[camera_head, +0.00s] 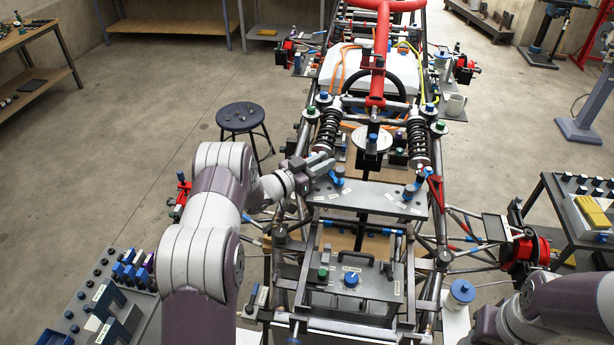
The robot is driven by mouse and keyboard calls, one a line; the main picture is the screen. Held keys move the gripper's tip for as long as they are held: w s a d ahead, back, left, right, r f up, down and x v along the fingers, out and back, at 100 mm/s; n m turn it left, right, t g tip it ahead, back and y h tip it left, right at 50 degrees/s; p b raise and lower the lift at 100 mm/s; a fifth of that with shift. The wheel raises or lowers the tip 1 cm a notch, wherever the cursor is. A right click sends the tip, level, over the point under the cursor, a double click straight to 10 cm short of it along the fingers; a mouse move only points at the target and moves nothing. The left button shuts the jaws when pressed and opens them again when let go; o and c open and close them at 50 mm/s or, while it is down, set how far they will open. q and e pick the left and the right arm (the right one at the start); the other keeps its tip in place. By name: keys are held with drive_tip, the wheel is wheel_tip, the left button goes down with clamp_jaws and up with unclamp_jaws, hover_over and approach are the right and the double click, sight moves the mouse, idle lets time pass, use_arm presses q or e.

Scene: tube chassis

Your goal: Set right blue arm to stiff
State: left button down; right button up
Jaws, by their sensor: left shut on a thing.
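A dark grey plate (365,203) with small pale labels lies across the tube chassis. The labels are too small to read. My right arm (545,310) shows at the lower right, but its gripper is out of view.
Black coil springs (328,130) stand behind the plate beside a red bar (377,75). A grey box with a blue knob (351,279) sits in front. A dark stool (241,119) stands left; a side cart with a yellow block (592,213) stands right.

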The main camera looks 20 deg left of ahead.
use_arm(q)
drive_tip(key=shift+w+r+t+y, duration=0.2)
drive_tip(key=shift+w+t+y, duration=0.1)
drive_tip(key=shift+w, duration=0.05)
drive_tip(key=shift+d+r, duration=0.15)
drive_tip(key=shift+d, duration=0.05)
drive_tip(key=c, duration=1.3)
unclamp_jaws()
drive_tip(key=shift+c, duration=0.2)
drive_tip(key=o, duration=0.3)
drive_tip(key=shift+w, duration=0.1)
drive_tip(key=shift+w+d+f, duration=0.25)
drive_tip(key=shift+f, duration=0.05)
drive_tip(key=b+v, duration=0.5)
drive_tip(key=v, duration=0.7)
drive_tip(key=shift+s+a+r, duration=0.1)
drive_tip(key=shift+s+a, duration=0.1)
drive_tip(key=shift+a, duration=0.05)
use_arm(e)
drive_tip(key=f, duration=0.3)
drive_tip(key=w+f, duration=0.1)
drive_tip(key=f, duration=0.1)
drive_tip(key=shift+d+f, duration=0.3)
